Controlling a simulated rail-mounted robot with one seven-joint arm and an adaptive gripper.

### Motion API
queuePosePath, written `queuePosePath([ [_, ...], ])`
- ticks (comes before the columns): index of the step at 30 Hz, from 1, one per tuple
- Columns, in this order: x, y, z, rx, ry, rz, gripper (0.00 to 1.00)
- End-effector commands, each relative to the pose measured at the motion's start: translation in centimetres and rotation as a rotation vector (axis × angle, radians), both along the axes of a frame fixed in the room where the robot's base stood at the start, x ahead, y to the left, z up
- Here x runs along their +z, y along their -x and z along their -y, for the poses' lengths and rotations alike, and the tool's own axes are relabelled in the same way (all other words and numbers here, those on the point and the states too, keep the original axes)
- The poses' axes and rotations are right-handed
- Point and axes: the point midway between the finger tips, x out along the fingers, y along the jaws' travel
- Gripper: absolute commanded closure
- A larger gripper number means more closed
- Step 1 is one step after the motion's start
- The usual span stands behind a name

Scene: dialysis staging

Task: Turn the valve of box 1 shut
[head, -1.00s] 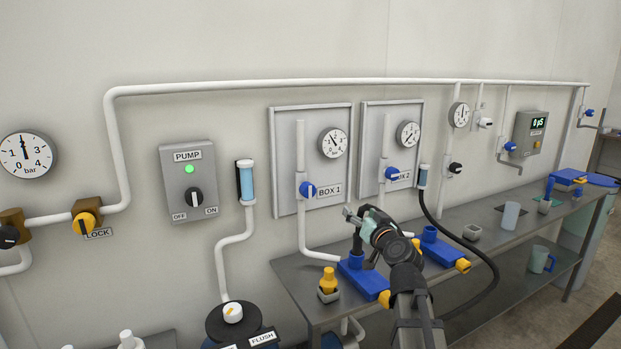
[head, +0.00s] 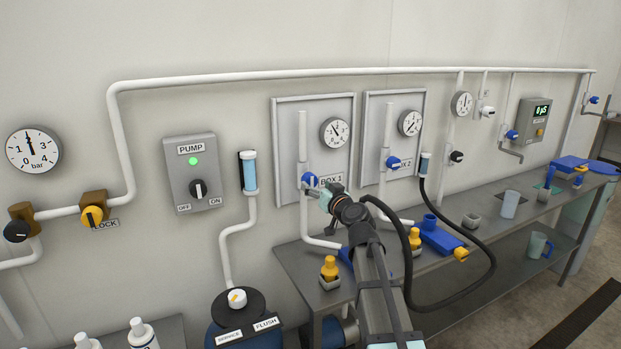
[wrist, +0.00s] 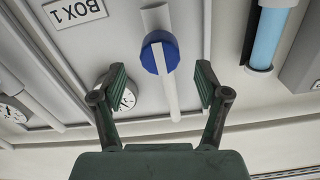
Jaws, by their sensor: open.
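The box 1 valve has a blue knob (head: 310,180) on a white vertical pipe (head: 303,145), on the grey panel beside the BOX 1 label (head: 331,179). In the wrist view the blue knob (wrist: 160,56) shows ahead of my gripper, near the top centre, with the BOX 1 label (wrist: 75,11) at the upper left. My gripper (wrist: 160,84) is open and empty, its two fingers spread to either side of the pipe line; the knob appears beyond the fingertips. In the head view my gripper (head: 322,196) is just below and right of the knob, partly covering the panel's lower part.
The box 2 valve (head: 393,163) is on the panel to the right. A round gauge (head: 336,132) sits above the box 1 valve. The pump switch box (head: 194,172) is left.

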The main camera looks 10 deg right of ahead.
Motion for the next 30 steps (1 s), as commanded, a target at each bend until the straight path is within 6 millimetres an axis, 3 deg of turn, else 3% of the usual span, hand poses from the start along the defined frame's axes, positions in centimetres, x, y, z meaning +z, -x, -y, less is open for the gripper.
queuePosePath([
  [3,0.2,-2.3,-0.6,0.002,-0.001,-0.002,0.26],
  [9,0.1,-4.3,-1.2,0.000,-0.001,0.000,0.26],
  [22,0.0,-4.8,-1.4,0.000,-0.001,0.000,0.26],
  [27,0.0,-4.8,-1.4,0.000,-0.001,0.000,0.86],
  [30,0.0,-4.8,-1.4,0.000,-0.001,0.000,0.86],
])
